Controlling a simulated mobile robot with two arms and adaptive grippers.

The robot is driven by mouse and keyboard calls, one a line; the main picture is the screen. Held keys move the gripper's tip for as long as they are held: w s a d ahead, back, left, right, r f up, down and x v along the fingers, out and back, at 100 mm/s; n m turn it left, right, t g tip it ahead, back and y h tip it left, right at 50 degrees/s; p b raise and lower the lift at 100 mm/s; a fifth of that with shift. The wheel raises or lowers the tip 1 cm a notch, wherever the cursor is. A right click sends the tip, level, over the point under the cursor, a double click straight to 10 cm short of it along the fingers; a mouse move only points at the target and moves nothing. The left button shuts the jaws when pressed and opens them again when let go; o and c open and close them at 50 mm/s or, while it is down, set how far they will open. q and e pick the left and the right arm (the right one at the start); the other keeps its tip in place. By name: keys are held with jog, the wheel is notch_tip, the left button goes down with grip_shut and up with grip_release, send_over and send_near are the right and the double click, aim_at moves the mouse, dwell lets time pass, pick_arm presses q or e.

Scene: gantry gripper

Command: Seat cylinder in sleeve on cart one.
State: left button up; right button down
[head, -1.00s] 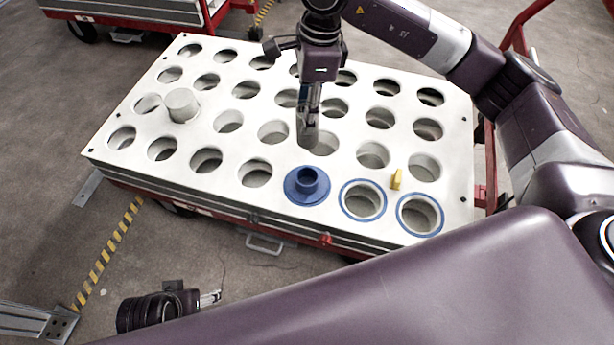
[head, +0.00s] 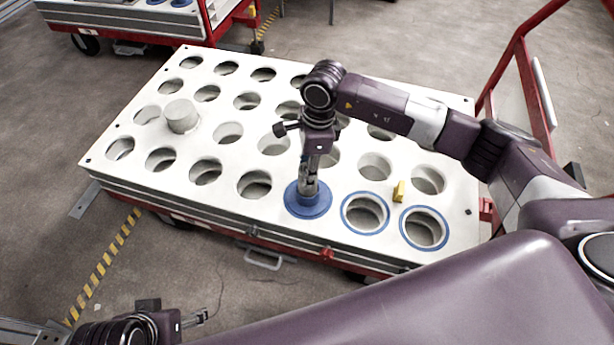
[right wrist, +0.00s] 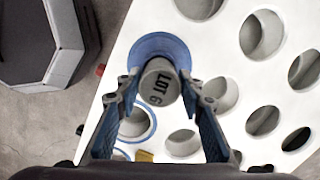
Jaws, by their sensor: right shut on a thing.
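A grey cylinder (right wrist: 160,85) with dark "LOT" lettering is held between the fingers of my right gripper (head: 310,172), which also shows in the right wrist view (right wrist: 157,92). The cylinder is about upright over the blue sleeve (head: 318,208), and its lower end meets the sleeve's opening in the head view. I cannot tell how far inside it is. The sleeve's wide blue flange (right wrist: 157,46) shows behind the cylinder in the right wrist view. The sleeve sits in a front-row hole of the white-topped cart (head: 218,190). My left gripper (head: 200,317) is low at the left, away from the cart; its opening is unclear.
Two blue-rimmed holes (head: 366,212) lie right of the sleeve, with a small yellow block (head: 399,191) behind them. A pale cylinder (head: 181,116) stands at the cart's left. Other holes look empty. A red handle frame (head: 496,78) rises at right; another cart (head: 130,12) stands behind.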

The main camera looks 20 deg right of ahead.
aim_at(306, 193)
jog(key=shift+f, duration=1.4)
jog(key=shift+f+b, duration=0.1)
jog(key=shift+b, duration=0.2)
jog(key=c, duration=1.3)
grip_release()
jog(key=shift+f, duration=0.1)
